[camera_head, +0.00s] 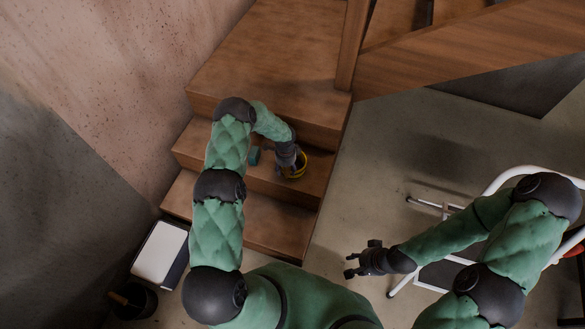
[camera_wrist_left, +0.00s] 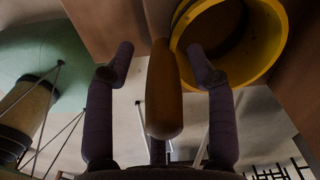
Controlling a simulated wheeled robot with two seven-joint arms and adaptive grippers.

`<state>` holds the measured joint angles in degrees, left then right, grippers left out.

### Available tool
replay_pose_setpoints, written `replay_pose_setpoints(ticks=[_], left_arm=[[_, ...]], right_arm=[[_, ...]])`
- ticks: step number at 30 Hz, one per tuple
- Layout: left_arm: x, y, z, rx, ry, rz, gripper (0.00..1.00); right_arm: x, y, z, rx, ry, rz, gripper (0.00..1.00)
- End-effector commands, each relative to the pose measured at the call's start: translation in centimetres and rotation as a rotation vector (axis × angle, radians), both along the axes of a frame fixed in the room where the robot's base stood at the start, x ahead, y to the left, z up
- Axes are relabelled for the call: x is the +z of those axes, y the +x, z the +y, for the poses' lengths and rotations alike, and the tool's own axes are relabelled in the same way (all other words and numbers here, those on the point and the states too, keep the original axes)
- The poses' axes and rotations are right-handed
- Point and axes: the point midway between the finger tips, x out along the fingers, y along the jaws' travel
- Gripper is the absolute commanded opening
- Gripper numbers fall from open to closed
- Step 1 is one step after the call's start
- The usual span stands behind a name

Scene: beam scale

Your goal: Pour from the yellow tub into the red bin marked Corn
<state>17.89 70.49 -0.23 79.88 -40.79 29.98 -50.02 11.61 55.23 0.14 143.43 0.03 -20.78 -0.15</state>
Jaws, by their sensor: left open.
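The yellow tub (camera_head: 299,170) sits on a wooden stair step, and its round open mouth shows in the left wrist view (camera_wrist_left: 268,70). The inside looks dark, and I cannot tell what it holds. My left gripper (camera_head: 291,160) is at the tub's left side. In the left wrist view its two fingers (camera_wrist_left: 160,62) are apart, with a brownish-yellow, handle-like bar (camera_wrist_left: 164,95) between them beside the rim. My right gripper (camera_head: 349,266) is open and empty above the floor. A red thing (camera_head: 574,251) shows at the right edge, partly hidden; I cannot read any Corn mark.
A small teal object (camera_head: 254,155) lies on the step left of the tub. Wooden stairs (camera_head: 270,60) rise behind. A white-topped box (camera_head: 160,251) and a dark bin (camera_head: 135,301) stand lower left. A white tubular frame (camera_head: 495,183) stands at right.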

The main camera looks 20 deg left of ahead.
Motion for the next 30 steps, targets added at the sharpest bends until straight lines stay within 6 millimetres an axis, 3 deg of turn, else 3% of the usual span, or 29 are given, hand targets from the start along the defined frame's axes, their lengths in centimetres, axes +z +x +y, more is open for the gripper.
replay_pose_setpoints(ticks=[8,14,30], left_arm=[[-0.41,0.12,0.08,0.001,0.001,-0.003,0.56],[-0.42,0.10,0.05,0.001,0.001,-0.002,0.00],[0.02,0.18,0.09,0.001,0.001,-0.004,0.00]], right_arm=[[-0.16,0.00,0.00,0.000,0.000,0.000,0.40],[-0.16,0.01,0.00,0.000,0.000,0.000,0.40],[0.06,0.01,0.00,0.000,0.000,0.000,0.40]])
